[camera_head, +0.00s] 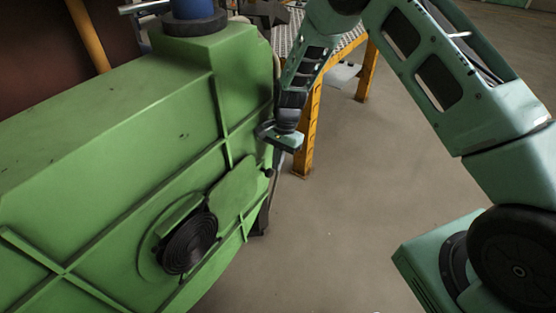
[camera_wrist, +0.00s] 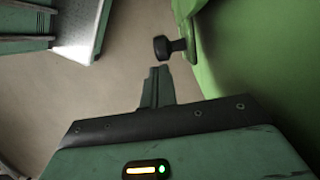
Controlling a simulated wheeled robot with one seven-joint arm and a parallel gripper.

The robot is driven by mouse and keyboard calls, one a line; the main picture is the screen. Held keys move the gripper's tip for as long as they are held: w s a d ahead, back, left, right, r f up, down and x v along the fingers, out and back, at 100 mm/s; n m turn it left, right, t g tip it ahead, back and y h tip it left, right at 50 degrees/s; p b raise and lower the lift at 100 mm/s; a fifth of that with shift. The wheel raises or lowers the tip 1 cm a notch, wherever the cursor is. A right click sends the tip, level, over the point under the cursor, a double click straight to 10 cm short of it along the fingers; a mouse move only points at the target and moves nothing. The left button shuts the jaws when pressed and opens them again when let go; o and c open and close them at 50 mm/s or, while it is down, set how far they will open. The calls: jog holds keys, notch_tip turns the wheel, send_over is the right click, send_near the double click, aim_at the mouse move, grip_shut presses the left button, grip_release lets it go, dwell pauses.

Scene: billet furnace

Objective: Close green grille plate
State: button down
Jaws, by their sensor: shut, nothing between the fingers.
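The green grille plate (camera_head: 236,193) is a flat panel on the side of the green furnace body (camera_head: 120,150). It sits up and right of a round dark grille (camera_head: 188,243), which is largely uncovered. A small black knob (camera_head: 268,172) stands at the plate's right end; it also shows in the wrist view (camera_wrist: 162,47), on a short stem from a green edge (camera_wrist: 186,32). My gripper (camera_head: 264,130) is above the knob, beside the furnace's right edge. In the wrist view, its fingers (camera_wrist: 157,72) are shut and empty, just short of the knob, with a small gap visible.
A yellow-legged table (camera_head: 308,130) with a patterned metal top stands behind my gripper. A blue cylinder (camera_head: 190,10) sits on top of the furnace. The grey floor (camera_head: 345,220) right of the furnace is open.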

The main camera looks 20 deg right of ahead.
jog(key=s+a+p, duration=0.2)
jog(key=s+a, duration=0.8)
jog(key=a, duration=0.4)
jog(key=shift+s+a+p, duration=0.2)
jog(key=shift+s+p, duration=0.1)
jog(key=w+d+f+v, duration=0.1)
jog(key=v, duration=1)
jog(key=w+d+v, duration=0.1)
jog(key=d+v, duration=0.1)
jog(key=v, duration=0.9)
jog(key=s+a+r+n+p, duration=0.1)
jog(key=s+r+n, duration=0.35)
jog(key=s, duration=0.35)
jog(key=s+a+r+n, duration=0.2)
jog(key=s+r+n, duration=0.2)
jog(key=s+n, duration=0.25)
jog(key=s+d+n+t+h, duration=0.1)
jog(key=s+d+n+h, duration=0.1)
jog(key=s+d+n, duration=0.2)
jog(key=s+n, duration=0.3)
jog(key=s, duration=0.4)
jog(key=shift+s+r+t, duration=0.3)
jog(key=shift+s+t, duration=0.1)
